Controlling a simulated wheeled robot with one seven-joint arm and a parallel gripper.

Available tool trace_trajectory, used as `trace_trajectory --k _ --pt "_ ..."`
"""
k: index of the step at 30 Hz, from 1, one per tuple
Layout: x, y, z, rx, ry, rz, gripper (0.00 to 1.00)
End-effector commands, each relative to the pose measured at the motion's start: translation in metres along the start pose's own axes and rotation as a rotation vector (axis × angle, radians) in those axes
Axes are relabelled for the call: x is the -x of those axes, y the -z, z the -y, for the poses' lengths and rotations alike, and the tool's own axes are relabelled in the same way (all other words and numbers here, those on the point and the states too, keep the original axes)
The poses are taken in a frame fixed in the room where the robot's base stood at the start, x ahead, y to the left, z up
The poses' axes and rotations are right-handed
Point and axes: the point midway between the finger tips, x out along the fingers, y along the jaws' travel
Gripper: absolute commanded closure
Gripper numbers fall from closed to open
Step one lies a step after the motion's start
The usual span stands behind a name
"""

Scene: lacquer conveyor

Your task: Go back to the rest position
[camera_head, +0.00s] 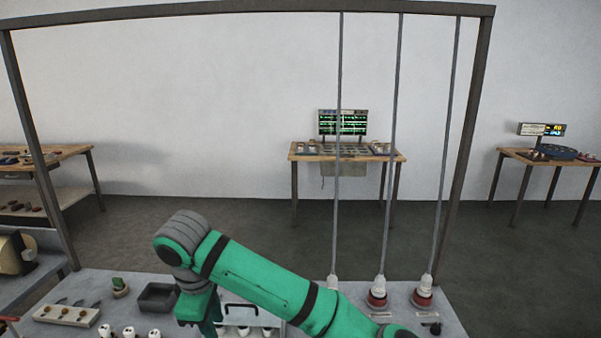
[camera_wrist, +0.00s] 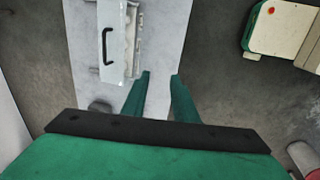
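My gripper (camera_head: 203,312) hangs at the end of my green arm, over the front part of the grey bench (camera_head: 85,283) in the head view. In the wrist view my gripper (camera_wrist: 160,75) shows two green fingers set apart, with only the pale bench surface (camera_wrist: 165,45) visible between them. It is open and holds nothing that I can see. A pale box with a black handle (camera_wrist: 107,47) lies beside the fingers, to their left. In the head view my arm partly hides this area, and the fingertips are not clear.
A dark open tray (camera_head: 157,297) and a pale block with knobs (camera_head: 67,314) stand left of my gripper. Hanging cords end at red-based pieces (camera_head: 377,298) on the right. A dark metal frame (camera_head: 240,9) spans the bench. Side tables (camera_head: 350,157) stand well beyond.

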Motion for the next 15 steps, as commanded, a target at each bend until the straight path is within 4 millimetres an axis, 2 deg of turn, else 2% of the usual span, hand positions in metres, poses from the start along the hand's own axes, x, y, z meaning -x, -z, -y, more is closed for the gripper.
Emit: trace_trajectory --k 8,15 --pt "-0.013 0.022 0.006 -0.011 0.006 -0.095 0.74" --pt "-0.027 0.051 0.014 -0.036 0.014 -0.224 0.74"
